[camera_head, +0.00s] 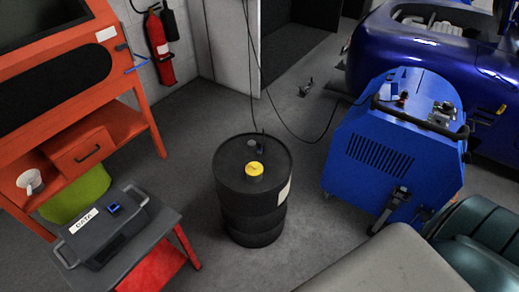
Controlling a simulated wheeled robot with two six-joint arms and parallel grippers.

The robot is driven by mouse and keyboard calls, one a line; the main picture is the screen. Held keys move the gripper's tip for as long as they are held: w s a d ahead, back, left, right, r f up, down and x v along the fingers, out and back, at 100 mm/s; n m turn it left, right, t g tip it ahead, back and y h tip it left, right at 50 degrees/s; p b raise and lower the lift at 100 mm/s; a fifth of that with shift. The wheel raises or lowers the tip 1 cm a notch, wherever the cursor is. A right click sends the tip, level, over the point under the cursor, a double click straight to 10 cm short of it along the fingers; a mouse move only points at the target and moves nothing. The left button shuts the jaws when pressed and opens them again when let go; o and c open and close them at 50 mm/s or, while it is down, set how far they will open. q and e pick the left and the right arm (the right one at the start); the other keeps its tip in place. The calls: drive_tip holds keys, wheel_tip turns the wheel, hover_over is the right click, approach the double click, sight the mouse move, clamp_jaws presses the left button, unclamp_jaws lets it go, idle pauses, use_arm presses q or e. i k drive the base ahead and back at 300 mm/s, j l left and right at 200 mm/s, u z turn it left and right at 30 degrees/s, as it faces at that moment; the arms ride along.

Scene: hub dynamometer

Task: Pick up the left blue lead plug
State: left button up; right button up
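Two small dark plug-like pieces, one bluish (261,147), stand on top of the black drum (250,205), behind its yellow cap. Thin black leads come down to the drum top from above. The pieces are too small to tell which one is the left plug. A small blue piece (113,208) also sits on the dark grey case (108,232) labelled DATA, at the lower left. Neither of my grippers is in view, and nothing is seen held.
An orange cabinet (128,118) stands at the left, and the case rests on a low grey-topped red stand (160,235). A blue wheeled machine (385,140) stands right of the drum, near a blue car (375,60). Floor around the drum is clear.

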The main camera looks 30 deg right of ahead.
sight(258, 144)
drive_tip(key=i+l+u, duration=0.2)
drive_tip(key=l, duration=0.45)
drive_tip(key=i+l+u, duration=0.15)
drive_tip(key=l, duration=0.5)
drive_tip(key=l+u, duration=0.2)
drive_tip(key=l, duration=0.5)
